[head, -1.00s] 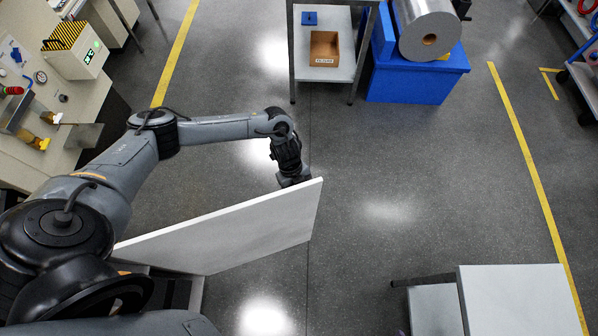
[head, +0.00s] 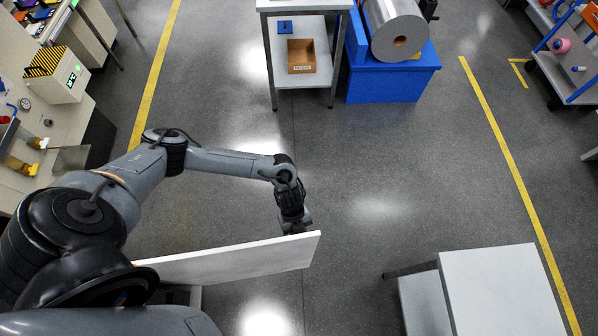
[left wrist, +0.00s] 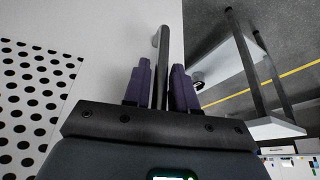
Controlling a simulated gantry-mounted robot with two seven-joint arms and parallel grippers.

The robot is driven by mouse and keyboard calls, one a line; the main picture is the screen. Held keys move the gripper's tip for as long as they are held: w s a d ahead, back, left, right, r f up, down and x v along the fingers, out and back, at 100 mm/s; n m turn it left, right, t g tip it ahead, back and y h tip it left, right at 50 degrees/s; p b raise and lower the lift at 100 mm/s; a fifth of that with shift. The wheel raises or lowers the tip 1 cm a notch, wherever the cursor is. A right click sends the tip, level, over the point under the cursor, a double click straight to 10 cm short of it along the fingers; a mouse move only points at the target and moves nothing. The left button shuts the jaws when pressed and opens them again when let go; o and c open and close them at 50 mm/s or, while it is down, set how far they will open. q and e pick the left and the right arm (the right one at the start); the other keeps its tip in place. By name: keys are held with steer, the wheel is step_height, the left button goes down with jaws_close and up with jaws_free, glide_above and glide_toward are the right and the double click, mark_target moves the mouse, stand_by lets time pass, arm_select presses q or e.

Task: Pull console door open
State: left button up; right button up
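The console door (head: 235,262) is a white panel standing out at an angle from a body at lower left, mostly hidden under my left arm. Its top edge and one face show in the head view. My left gripper (head: 293,228) is at the far side of the door near its free end, its fingertips hidden there. In the left wrist view the purple fingers (left wrist: 162,88) stand on both sides of a grey bar handle (left wrist: 163,55) on the white door face (left wrist: 105,35), closely around it. My right gripper is in neither view.
A white table (head: 500,285) stands at lower right. A workbench (head: 40,110) is at left. The grey floor between is clear.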

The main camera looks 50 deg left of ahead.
arm_select(q)
steer(key=shift+o, duration=1)
steer(key=shift+r, duration=0.15)
steer(key=p+v, duration=0.1)
steer(key=v, duration=0.9)
steer(key=shift+a+r, duration=0.15)
steer(key=shift+r, duration=0.1)
